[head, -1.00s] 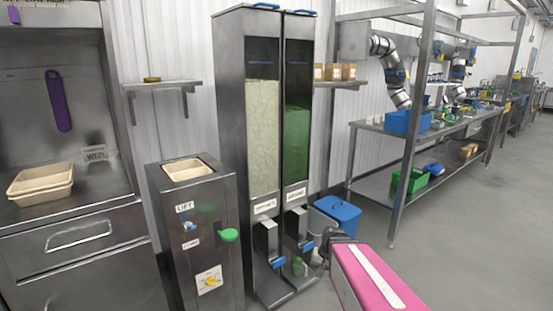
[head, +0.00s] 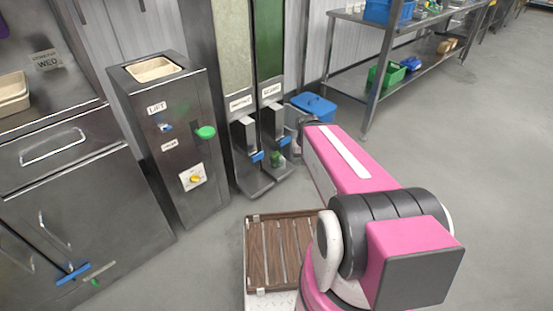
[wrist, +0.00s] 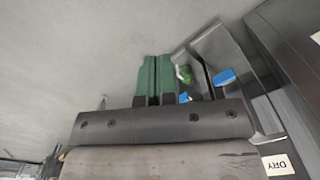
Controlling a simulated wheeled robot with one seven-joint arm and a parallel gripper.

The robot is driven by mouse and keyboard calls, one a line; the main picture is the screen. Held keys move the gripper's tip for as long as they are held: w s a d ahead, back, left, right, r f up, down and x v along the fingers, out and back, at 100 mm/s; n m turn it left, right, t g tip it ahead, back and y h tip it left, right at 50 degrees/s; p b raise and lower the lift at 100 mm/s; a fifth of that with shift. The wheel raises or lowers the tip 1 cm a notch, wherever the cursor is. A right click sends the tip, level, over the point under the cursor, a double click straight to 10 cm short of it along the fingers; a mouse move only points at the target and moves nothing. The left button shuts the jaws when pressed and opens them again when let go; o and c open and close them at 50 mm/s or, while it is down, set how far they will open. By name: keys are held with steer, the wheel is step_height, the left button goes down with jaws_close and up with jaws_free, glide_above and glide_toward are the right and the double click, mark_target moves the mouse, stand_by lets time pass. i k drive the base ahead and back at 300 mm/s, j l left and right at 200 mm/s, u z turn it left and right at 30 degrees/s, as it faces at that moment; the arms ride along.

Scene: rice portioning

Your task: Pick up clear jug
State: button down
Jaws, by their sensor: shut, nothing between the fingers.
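No jug stands out clearly. A small see-through item with green in it (head: 278,158) sits low at the right-hand spout of the tall dispenser (head: 236,50); I cannot tell if it is the clear jug. In the wrist view a similar green patch (wrist: 185,75) shows at the dispenser's base, just right of my fingertips. My gripper (wrist: 154,70) has green fingers pressed together, empty, pointing toward the dispenser's foot. In the head view it is mostly hidden behind my pink arm, close to the right spout. I cannot tell whether it touches anything.
A steel lift box (head: 205,140) with a beige tray (head: 153,69) in its top stands left of the dispenser. A blue lidded bin (head: 314,106) stands just right of it. A steel shelf table (head: 400,55) is at the back right. The floor on the right is clear.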

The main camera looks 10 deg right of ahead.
mark_target(275, 157)
steer(key=i+j+u, duration=0.1)
steer(key=i+j, duration=0.65)
